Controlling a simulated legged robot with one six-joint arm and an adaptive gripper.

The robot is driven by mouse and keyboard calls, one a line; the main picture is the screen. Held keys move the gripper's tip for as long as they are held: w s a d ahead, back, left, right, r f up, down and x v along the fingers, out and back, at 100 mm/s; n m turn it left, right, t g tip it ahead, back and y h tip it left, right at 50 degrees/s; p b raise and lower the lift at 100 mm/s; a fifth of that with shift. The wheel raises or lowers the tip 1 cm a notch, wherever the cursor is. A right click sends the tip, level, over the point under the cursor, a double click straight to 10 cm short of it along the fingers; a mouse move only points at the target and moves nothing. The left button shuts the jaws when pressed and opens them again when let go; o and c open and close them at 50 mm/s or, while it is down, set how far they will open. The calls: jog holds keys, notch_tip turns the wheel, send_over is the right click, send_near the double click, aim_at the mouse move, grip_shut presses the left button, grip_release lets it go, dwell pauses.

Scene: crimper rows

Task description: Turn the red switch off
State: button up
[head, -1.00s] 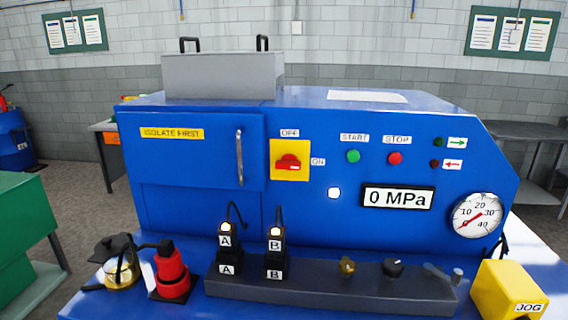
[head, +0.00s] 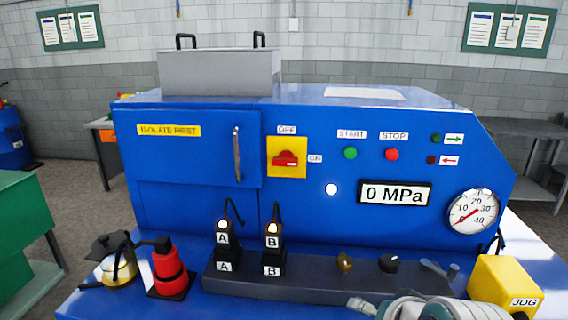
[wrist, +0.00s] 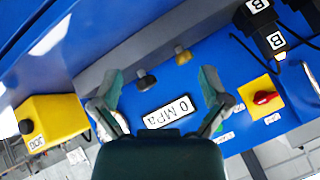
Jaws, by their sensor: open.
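The red switch (head: 285,159) is a rotary handle on a yellow plate on the blue machine's front. An OFF label (head: 286,130) is above it and an ON label (head: 315,158) to its right. The handle lies horizontal, in line with ON. In the wrist view the red switch (wrist: 265,98) is at the right, in a turned picture. My gripper (wrist: 160,82) has its two fingers spread wide and nothing between them. It is apart from the switch. In the head view part of my arm (head: 440,309) shows at the bottom right, and the fingers are mostly out of frame.
The machine also carries a green START button (head: 350,153), a red STOP button (head: 392,155), a 0 MPa display (head: 395,193) and a gauge (head: 474,211). Connectors A (head: 222,240) and B (head: 272,242) stand on the grey ledge below the switch. A yellow JOG box (head: 505,282) stands at right.

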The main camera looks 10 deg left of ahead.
jog(key=w+a+r+m+t+y, duration=0.3)
jog(key=w+a+r+m+t, duration=0.2)
jog(key=w+a+r+m, duration=0.45)
jog(key=m+t+h, duration=0.3)
jog(key=m+t, duration=0.1)
jog(key=m, duration=1.3)
send_near(284, 164)
jog(key=shift+a, duration=0.45)
jog(key=m+h, duration=0.1)
jog(key=m, duration=0.1)
jog(key=m+h, duration=0.1)
jog(key=m, duration=0.2)
jog(key=shift+w+a+f+h, duration=0.15)
jog(key=shift+a+h, duration=0.15)
jog(key=shift+a, duration=0.1)
jog(key=w, duration=1)
jog(key=shift+w+d, duration=0.1)
jog(key=shift+w, duration=0.3)
jog(key=c, duration=1)
